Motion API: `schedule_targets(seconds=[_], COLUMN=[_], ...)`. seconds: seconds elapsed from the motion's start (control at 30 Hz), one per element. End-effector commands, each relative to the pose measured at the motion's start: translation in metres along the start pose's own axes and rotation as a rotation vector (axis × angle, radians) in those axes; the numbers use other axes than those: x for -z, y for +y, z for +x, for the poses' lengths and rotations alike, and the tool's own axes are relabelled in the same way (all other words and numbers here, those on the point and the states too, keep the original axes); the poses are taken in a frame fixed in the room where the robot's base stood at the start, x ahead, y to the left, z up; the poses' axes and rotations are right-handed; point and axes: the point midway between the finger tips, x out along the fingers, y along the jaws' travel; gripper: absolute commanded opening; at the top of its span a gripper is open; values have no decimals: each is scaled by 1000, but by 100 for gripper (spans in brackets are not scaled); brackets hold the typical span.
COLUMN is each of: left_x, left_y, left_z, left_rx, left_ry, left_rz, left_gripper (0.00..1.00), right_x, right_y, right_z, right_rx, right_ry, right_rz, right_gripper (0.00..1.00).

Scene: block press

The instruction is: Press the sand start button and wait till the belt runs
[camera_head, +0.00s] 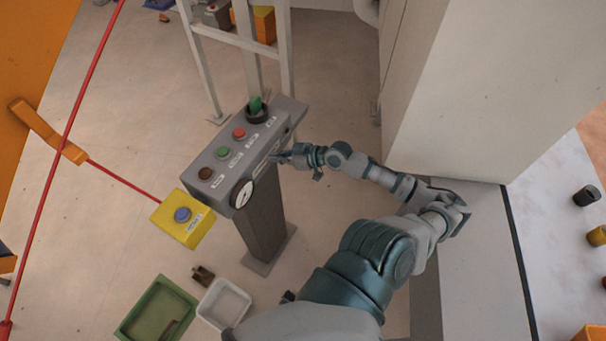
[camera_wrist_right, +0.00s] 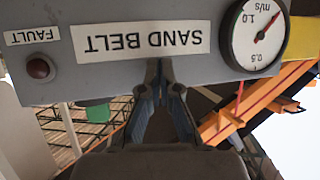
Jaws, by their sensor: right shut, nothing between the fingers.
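A grey control box (camera_head: 213,190) on a pedestal carries a green push button (camera_head: 223,153), a red one (camera_head: 239,133), a dark brown one (camera_head: 205,173) and a green selector knob (camera_head: 256,105). Their labels are too small to read. Its front face bears a "SAND BELT" label (camera_wrist_right: 140,42) and a round m/s dial (camera_head: 245,193); the dial also shows in the wrist view (camera_wrist_right: 246,50), its red needle tilted to the upper right. My right gripper (camera_head: 277,159) is shut and empty, close to the front face, below the buttons. My left gripper is out of view.
A green tray (camera_head: 133,327) and a white bin (camera_head: 222,303) lie on the floor. A dark red FAULT lamp (camera_wrist_right: 38,68) sits on the front face. A large pale cabinet (camera_head: 480,90) stands right.

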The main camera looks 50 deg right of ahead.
Motion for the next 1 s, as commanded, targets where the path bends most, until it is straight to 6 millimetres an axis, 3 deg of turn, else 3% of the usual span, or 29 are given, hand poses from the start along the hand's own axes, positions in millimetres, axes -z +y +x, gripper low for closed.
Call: schedule_targets(seconds=[0.6,1.0], left_x=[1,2], left_y=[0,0], left_z=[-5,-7], left_rx=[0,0], left_ry=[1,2], left_rz=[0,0], left_gripper=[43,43], right_x=[-110,-174], right_y=[55,70], right_z=[10,10], right_rx=[-191,-273], right_ry=[-128,-204], right_rz=[117,167], right_gripper=[0,0])
